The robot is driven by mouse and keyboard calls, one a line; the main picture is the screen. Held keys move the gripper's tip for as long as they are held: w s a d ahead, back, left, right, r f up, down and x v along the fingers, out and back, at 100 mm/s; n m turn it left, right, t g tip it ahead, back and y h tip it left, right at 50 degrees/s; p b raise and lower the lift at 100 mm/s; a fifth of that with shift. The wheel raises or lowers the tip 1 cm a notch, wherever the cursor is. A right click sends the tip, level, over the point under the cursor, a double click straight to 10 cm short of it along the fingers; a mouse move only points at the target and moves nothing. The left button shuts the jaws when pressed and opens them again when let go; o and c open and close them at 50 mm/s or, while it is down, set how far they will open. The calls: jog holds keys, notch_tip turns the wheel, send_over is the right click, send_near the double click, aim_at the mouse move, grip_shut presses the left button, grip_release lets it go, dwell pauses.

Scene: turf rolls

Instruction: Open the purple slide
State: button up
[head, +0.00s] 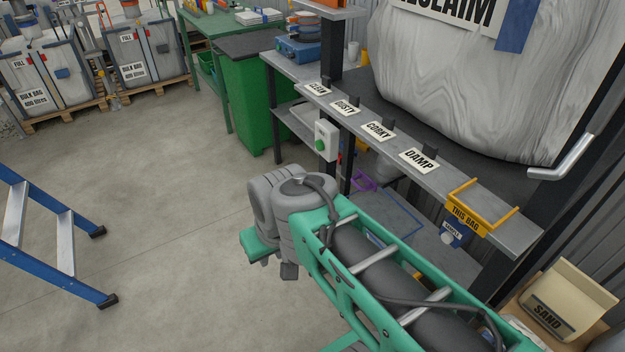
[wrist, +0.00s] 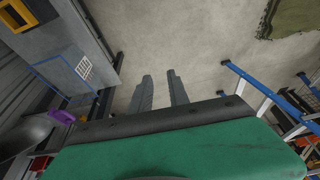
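A small purple piece (head: 364,183), which I take to be the purple slide, shows below the bench shelf in the head view, behind a dark post and just past my arm. Only part of it shows, and I cannot tell its position along its travel. A purple piece also appears at the left edge in the wrist view (wrist: 62,117). My gripper (wrist: 160,76) points over bare floor, its two grey fingers apart with nothing between them. It is away from the purple piece, which lies to its left in the wrist view.
The bench shelf (head: 500,225) carries label cards and a yellow THIS BAG frame (head: 470,212). A large grey bag (head: 455,85) hangs above. A green-buttoned box (head: 326,141) is on the bench front. A blue stepladder (head: 50,240) stands left. The floor between is clear.

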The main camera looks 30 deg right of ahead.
jog(key=w+d+f+m+t+b, duration=0.75)
jog(key=w+d+f+b, duration=0.7)
jog(key=b, duration=0.75)
jog(key=m+t+h+b, duration=0.6)
jog(key=m+t+b, duration=0.25)
jog(key=b, duration=0.25)
send_near(357, 184)
jog(key=shift+n, duration=0.4)
jog(key=x, duration=1)
jog(key=shift+w+d+f, duration=0.1)
jog(key=shift+f, duration=0.25)
jog(key=shift+c, duration=0.5)
grip_shut()
